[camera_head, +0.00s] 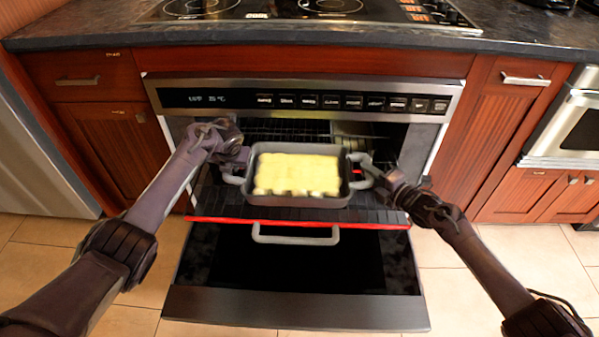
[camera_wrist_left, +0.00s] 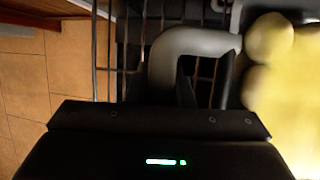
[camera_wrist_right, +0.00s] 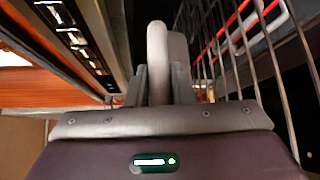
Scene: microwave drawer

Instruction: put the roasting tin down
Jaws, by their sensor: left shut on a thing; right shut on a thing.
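The grey roasting tin (camera_head: 290,200), filled with pale yellow pieces (camera_head: 297,172), is level in front of the open oven (camera_head: 300,100), over the pulled-out rack (camera_head: 375,214). My left gripper (camera_head: 240,162) is shut on the tin's left handle, a curved grey loop (camera_wrist_left: 190,42) in the left wrist view. My right gripper (camera_head: 376,172) is shut on its right handle (camera_wrist_right: 158,45), which stands between the fingers in the right wrist view. The tin's underside is hidden, so I cannot tell whether it touches the rack.
The rack has a red front edge. Below it is the lowered dark door (camera_head: 290,270) and a grey handle (camera_head: 295,238). A dark countertop (camera_head: 270,36) with a hob (camera_head: 310,10) is above the oven. Wooden cabinets (camera_head: 105,150) flank it.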

